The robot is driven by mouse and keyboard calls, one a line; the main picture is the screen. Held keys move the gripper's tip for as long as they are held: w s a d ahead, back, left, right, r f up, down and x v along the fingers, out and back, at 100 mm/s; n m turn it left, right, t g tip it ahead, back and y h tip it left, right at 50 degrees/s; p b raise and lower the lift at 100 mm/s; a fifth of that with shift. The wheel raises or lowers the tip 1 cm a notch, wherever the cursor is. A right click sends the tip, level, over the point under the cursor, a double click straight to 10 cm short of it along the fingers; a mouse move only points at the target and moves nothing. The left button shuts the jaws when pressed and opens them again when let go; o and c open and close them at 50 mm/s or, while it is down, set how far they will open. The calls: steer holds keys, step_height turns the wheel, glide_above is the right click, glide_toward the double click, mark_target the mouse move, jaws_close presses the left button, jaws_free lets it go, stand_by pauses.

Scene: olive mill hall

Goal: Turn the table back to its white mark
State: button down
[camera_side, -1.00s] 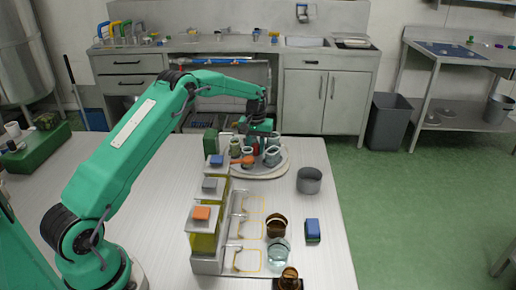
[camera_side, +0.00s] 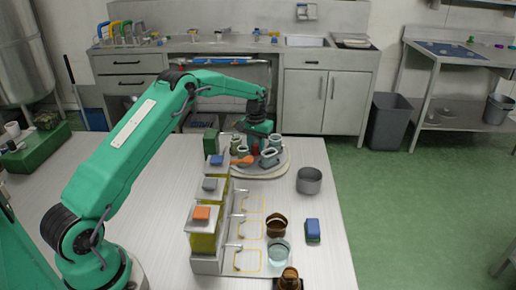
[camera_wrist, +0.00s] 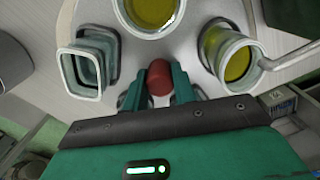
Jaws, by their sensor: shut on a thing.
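The round grey turntable (camera_side: 262,176) stands at the back of the bench, with several vessels on it. My gripper (camera_side: 258,142) reaches down over its middle. In the wrist view its fingers (camera_wrist: 158,88) are shut on a red knob (camera_wrist: 159,76) at the centre of the turntable (camera_wrist: 110,18). A square empty glass jar (camera_wrist: 82,70) is left of the knob. A round vessel of yellow oil (camera_wrist: 150,12) is beyond it, and another oil vessel (camera_wrist: 230,55) is to the right. I cannot make out a white mark in either view.
A row of oil dispensers (camera_side: 205,235) with coloured tops stands in front of the turntable. A grey metal pot (camera_side: 309,181) is close to its right. A brown glass (camera_side: 276,225), a clear glass (camera_side: 278,251) and a blue block (camera_side: 312,230) stand nearer. The left bench is mostly clear.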

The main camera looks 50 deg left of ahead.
mark_target(256, 145)
steer(key=shift+r+m, duration=0.1)
steer(key=shift+m, duration=2.3)
steer(key=c, duration=1.1)
jaws_free()
steer(key=shift+r, duration=3.9)
